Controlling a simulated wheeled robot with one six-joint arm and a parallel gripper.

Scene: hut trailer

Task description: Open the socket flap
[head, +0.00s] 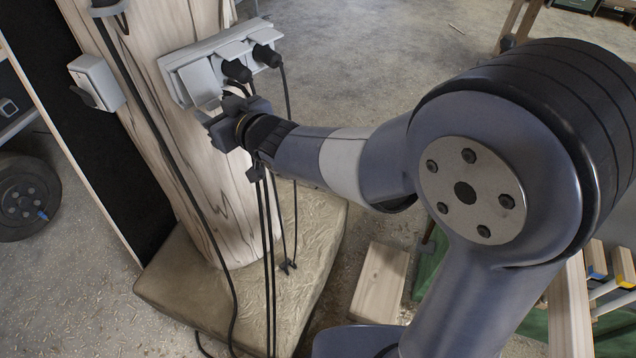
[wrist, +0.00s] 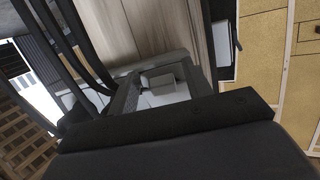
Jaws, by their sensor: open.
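The grey socket block (head: 222,60) is fixed to the pale wooden post. Its left flap (head: 198,82) is a light grey panel without a plug. It looks tilted out from the block, but I cannot tell its exact angle. My gripper (head: 228,108) is open just below and in front of this flap, and partly hides the block's lower edge. I cannot tell whether a finger touches the flap. In the wrist view, the light grey socket area (wrist: 160,84) shows beyond my gripper's dark body.
Two black plugs (head: 237,71) (head: 267,56) sit in the sockets to the right, close to my gripper. Their cables hang down the post. A grey switch box (head: 97,82) is on the post's left side. A wooden block (head: 380,283) lies on the floor.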

